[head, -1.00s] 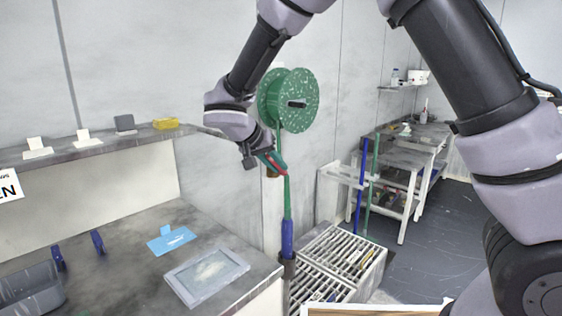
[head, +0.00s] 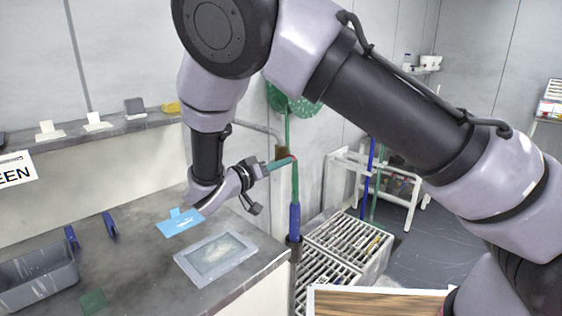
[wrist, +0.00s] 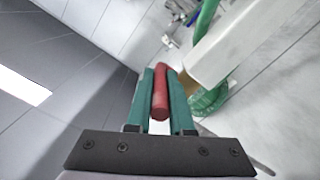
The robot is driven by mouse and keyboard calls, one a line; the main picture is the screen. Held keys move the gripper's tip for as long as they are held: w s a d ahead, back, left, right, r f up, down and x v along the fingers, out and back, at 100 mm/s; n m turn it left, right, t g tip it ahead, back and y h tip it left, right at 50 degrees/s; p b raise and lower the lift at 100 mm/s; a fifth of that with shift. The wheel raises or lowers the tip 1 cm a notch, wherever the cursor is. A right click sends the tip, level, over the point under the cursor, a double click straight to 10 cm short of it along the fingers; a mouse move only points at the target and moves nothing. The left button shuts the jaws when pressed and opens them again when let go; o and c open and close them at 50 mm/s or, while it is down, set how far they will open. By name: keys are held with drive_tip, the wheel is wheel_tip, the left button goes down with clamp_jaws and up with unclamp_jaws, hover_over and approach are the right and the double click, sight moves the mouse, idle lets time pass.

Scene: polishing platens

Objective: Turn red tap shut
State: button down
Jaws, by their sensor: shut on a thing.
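The red tap handle (wrist: 160,92) lies between my gripper's two teal fingers in the wrist view, with a finger against each side. In the head view only a small red bit of the handle (head: 294,158) shows at the fingertips. My gripper (head: 282,164) reaches in from the left, roughly level, and is shut on the handle. The brownish tap body (head: 281,152) shows just behind the fingers, at the end of a grey wall pipe. The fingers hide most of the handle, so its exact angle is hard to tell.
A green hose (head: 295,185) with a blue end piece (head: 295,222) hangs beside the tap. My arm partly hides a green reel (head: 290,104) behind.

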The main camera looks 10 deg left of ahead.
drive_tip(key=shift+f+t, duration=0.25)
drive_tip(key=shift+t, duration=0.05)
drive_tip(key=c, duration=0.8)
unclamp_jaws()
drive_tip(key=v, duration=1)
drive_tip(key=shift+s+a, duration=0.3)
